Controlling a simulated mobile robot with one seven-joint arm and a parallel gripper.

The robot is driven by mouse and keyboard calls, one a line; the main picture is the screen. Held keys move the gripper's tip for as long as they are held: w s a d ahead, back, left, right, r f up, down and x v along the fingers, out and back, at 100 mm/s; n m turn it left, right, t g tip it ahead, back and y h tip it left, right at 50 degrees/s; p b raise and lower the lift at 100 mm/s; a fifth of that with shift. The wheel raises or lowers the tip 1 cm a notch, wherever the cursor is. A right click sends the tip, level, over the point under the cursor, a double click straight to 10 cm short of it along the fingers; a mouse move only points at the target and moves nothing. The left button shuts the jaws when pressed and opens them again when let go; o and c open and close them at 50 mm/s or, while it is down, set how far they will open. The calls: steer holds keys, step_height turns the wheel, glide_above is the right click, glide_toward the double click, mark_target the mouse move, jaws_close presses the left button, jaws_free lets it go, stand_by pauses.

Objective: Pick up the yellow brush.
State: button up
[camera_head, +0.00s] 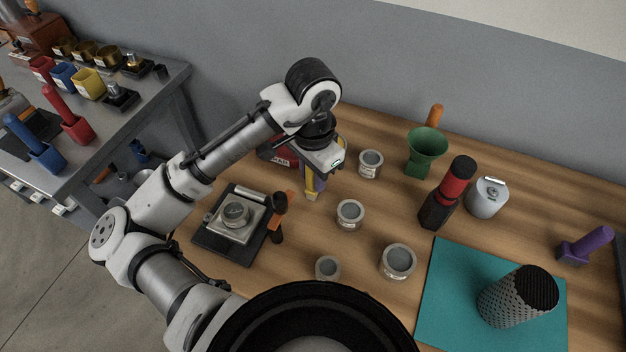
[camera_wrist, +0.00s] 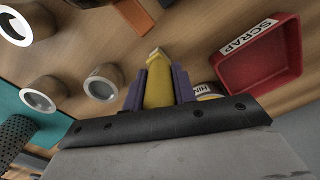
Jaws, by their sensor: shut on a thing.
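The yellow brush (camera_wrist: 158,82) is between the two purple fingers of my gripper (camera_wrist: 160,90) in the wrist view, which are shut on it. Its pale tip points away from the wrist. In the head view the yellow brush (camera_head: 310,187) shows below my gripper (camera_head: 314,180), its pale end low over the wooden table. I cannot tell whether that end touches the wood. The rest of the brush is hidden by my gripper.
A red SCRAP tray (camera_wrist: 262,58) is close beside my gripper, with a labelled round tin (camera_wrist: 207,91) near it. Several small tins stand nearby, including one (camera_head: 350,214). A black scale (camera_head: 225,240) is left.

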step_height(320, 180, up, 20)
stand_by(0.6)
steer(key=shift+a, duration=0.1)
stand_by(1.7)
